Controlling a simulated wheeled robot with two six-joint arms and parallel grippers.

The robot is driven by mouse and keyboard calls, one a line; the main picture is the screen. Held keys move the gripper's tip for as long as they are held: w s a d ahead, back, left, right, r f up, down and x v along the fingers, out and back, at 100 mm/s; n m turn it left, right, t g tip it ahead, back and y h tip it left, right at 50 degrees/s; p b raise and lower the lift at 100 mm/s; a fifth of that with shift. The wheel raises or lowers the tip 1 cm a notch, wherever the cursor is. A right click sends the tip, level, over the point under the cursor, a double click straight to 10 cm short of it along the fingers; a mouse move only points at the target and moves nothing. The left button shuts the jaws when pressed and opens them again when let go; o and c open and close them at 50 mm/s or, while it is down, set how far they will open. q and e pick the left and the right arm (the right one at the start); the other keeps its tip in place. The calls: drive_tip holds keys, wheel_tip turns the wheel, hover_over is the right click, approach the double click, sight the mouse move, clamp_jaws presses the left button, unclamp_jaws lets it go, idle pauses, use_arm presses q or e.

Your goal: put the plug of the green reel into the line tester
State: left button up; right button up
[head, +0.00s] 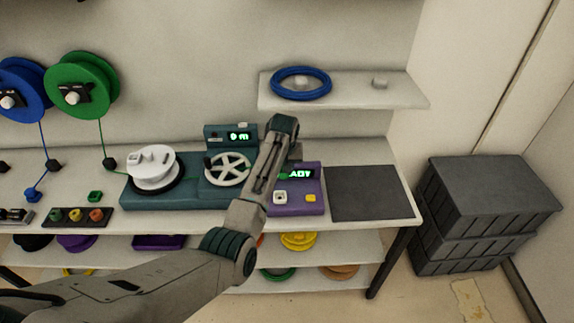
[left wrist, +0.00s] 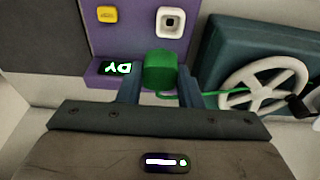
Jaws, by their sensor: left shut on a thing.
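The purple line tester (head: 311,203) stands right of the winding machine, with a lit green display, a white square socket (head: 280,198) and a yellow button (head: 310,197). The socket (left wrist: 170,22) also shows in the left wrist view. My left gripper (left wrist: 158,85) is shut on the green plug (left wrist: 160,70), held in front of the tester face, apart from the socket in the picture. A green cord runs from it to the right. In the head view my left arm partly covers the tester and hides most of the plug. The green reel (head: 75,85) hangs on the wall. My right gripper is out of view.
The teal winding machine (head: 170,196) with a white spool (head: 155,167) and hand wheel (head: 229,168) is left of the tester. A dark mat (head: 370,194) lies to the right. A blue ring (head: 301,70) is on the upper shelf. Grey crates (head: 485,185) stand at right.

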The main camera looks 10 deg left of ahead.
use_arm(q)
drive_tip(key=shift+s+a+f, duration=0.1)
drive_tip(key=shift+a+f, duration=0.35)
drive_tip(key=shift+f, duration=0.25)
drive_tip(key=shift+s+a+f, duration=0.1)
drive_tip(key=shift+a+f, duration=0.3)
drive_tip(key=shift+f, duration=0.25)
drive_tip(key=shift+f, duration=0.1)
drive_tip(key=shift+f+b, duration=0.45)
drive_tip(key=shift+b, duration=0.05)
drive_tip(key=shift+d+f+b, duration=0.1)
drive_tip(key=shift+f+b, duration=0.85)
drive_tip(key=shift+f, duration=0.95)
drive_tip(key=shift+p, duration=0.35)
drive_tip(key=shift+f+b, duration=0.45)
drive_tip(key=shift+f, duration=0.35)
